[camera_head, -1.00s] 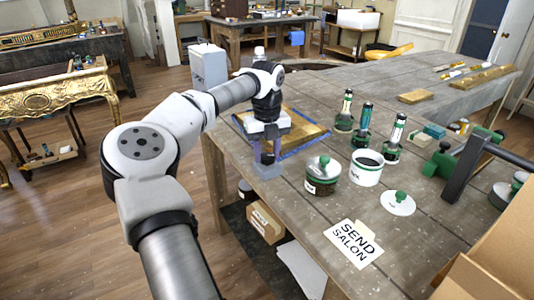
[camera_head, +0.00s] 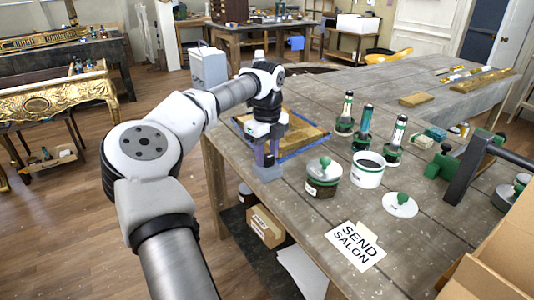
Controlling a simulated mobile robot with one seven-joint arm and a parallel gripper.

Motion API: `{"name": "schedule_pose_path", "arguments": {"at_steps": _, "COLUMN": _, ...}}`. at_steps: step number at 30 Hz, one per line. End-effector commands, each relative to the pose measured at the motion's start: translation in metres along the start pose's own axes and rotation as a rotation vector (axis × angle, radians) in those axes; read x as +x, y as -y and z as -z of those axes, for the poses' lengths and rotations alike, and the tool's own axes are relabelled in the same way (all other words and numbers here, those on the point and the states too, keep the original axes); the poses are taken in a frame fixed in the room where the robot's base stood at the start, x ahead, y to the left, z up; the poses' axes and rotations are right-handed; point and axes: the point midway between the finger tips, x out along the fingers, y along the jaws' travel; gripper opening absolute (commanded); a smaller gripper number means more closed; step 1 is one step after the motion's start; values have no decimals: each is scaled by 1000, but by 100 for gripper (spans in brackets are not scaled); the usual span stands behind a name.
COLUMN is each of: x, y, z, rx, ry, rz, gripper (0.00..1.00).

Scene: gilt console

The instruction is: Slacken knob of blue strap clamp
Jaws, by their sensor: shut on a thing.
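The blue strap clamp (camera_head: 307,149) runs around the edge of a flat golden-brown wooden piece (camera_head: 305,130) at the left part of the workbench. A grey block (camera_head: 267,173) is at its near left corner, by the bench edge. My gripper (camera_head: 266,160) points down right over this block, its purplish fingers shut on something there. The clamp's knob is hidden between the fingers, so I cannot make it out. My wrist covers the left end of the piece.
An open cardboard box (camera_head: 505,250) is at the lower right.

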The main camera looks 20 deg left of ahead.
Motion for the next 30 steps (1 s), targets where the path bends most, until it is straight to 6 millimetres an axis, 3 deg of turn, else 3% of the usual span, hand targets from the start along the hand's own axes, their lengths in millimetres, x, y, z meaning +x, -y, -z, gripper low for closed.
{"name": "schedule_pose_path", "arguments": {"at_steps": 7, "x": 0, "y": 0, "z": 0, "rx": 1, "ry": -1, "rz": -1, "gripper": 14}}
{"name": "schedule_pose_path", "arguments": {"at_steps": 8, "x": 0, "y": 0, "z": 0, "rx": 1, "ry": -1, "rz": -1, "gripper": 38}}
{"name": "schedule_pose_path", "arguments": {"at_steps": 13, "x": 0, "y": 0, "z": 0, "rx": 1, "ry": -1, "rz": -1, "gripper": 59}}
{"name": "schedule_pose_path", "arguments": {"at_steps": 23, "x": -3, "y": 0, "z": 0, "rx": 1, "ry": 0, "rz": 1, "gripper": 59}}
{"name": "schedule_pose_path", "arguments": {"at_steps": 30, "x": -41, "y": 1, "z": 0, "rx": 0, "ry": 4, "rz": 2, "gripper": 59}}
